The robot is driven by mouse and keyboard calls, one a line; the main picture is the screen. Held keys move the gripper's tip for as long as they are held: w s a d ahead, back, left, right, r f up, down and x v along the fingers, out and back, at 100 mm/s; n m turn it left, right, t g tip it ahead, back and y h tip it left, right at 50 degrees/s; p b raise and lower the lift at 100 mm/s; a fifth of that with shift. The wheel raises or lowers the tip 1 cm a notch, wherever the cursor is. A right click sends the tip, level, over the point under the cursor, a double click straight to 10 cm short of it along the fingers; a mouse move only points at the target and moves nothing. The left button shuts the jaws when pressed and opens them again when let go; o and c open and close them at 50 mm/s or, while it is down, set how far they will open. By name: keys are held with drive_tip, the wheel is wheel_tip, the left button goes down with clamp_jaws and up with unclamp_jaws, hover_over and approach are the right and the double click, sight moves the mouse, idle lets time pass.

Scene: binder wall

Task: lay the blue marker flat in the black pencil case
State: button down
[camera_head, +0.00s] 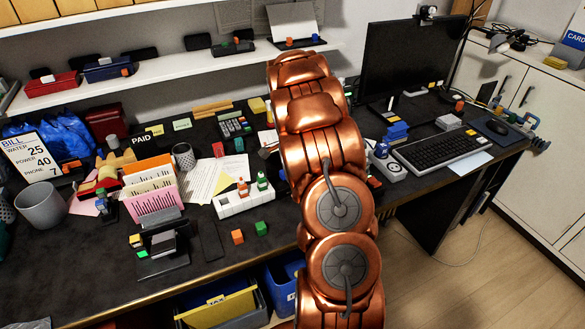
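My copper arm (322,140) rises through the middle of the view toward the shelf. My gripper is not visible; the arm may hide it. I cannot pick out a blue marker. On the white shelf (170,62), a low black case (233,48) sits right of centre with small coloured blocks at it. A dark tray-like item (299,43) with a raised pale panel stands right of it. I cannot tell which is the pencil case. A red case (52,85) and a blue case (107,71) sit at the shelf's left.
On the dark desk (90,262) stand a grey cup (41,205), a pink file holder (152,198), a white tray with bottles (244,198), a monitor (411,58) and a keyboard (433,150). Bins (226,305) stand below. Floor at right is mostly clear.

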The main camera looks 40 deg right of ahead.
drive_tip(key=shift+f, duration=0.1)
drive_tip(key=c, duration=0.9)
unclamp_jaws()
wheel_tip(320, 180, up, 12)
drive_tip(key=shift+r, duration=0.1)
idle(0.5)
